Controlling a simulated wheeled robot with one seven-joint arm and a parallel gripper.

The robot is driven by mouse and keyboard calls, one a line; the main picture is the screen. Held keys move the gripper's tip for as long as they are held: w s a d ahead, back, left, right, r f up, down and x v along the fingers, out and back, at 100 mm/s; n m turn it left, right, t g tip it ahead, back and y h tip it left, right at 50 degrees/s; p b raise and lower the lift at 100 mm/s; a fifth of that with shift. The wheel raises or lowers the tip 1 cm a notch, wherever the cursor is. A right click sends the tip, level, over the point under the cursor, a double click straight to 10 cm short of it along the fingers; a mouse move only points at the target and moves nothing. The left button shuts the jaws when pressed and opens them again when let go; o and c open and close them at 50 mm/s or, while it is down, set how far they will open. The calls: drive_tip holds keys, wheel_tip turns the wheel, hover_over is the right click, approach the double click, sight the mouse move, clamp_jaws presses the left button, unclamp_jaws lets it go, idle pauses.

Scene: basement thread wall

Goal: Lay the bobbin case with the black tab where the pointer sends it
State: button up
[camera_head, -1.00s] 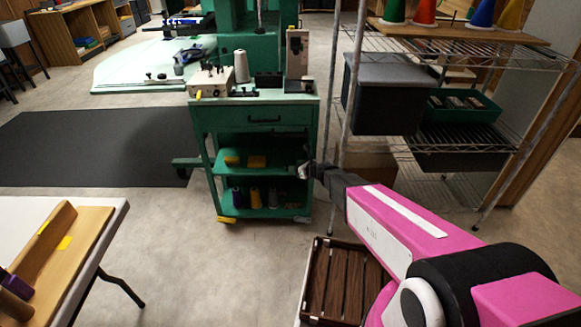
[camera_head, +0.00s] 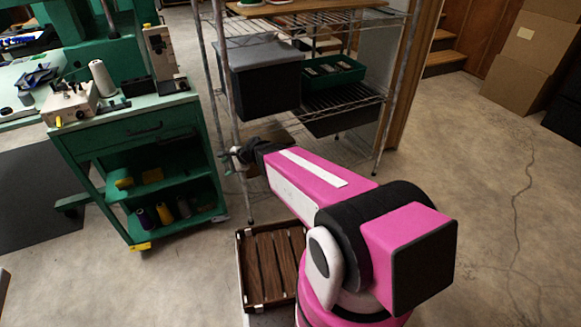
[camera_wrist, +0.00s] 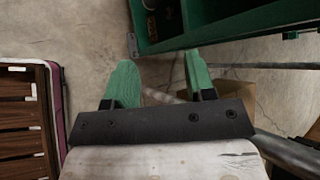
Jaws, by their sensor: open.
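My gripper (camera_wrist: 161,78) is open and empty in the wrist view, its two green fingers apart over the concrete floor. In the head view my gripper (camera_head: 238,155) is small and dark, between the green cart (camera_head: 150,165) and the wire shelf (camera_head: 345,98). A green bin (camera_head: 352,73) on the wire shelf holds several small items, too small to identify. I cannot make out a bobbin case with a black tab or a pointer in either view.
A slatted wooden crate (camera_head: 240,275) stands on the floor beside my base; it also shows in the wrist view (camera_wrist: 52,108). A dark lidded bin (camera_head: 262,92) sits on the wire shelf. Cardboard boxes (camera_head: 522,62) stand far right.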

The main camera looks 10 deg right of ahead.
drive_tip(key=s+d+r+n+g+h, duration=0.1)
drive_tip(key=s+d+n+h, duration=0.3)
drive_tip(key=d, duration=0.8)
drive_tip(key=s+d+r+n+g+h, duration=0.2)
drive_tip(key=s+d+r+n+h, duration=0.2)
drive_tip(key=s+d+n, duration=0.3)
drive_tip(key=d+n+h, duration=0.1)
drive_tip(key=d+n, duration=0.1)
drive_tip(key=d, duration=0.3)
drive_tip(key=shift+d+g, duration=0.25)
drive_tip(key=shift+g, duration=0.05)
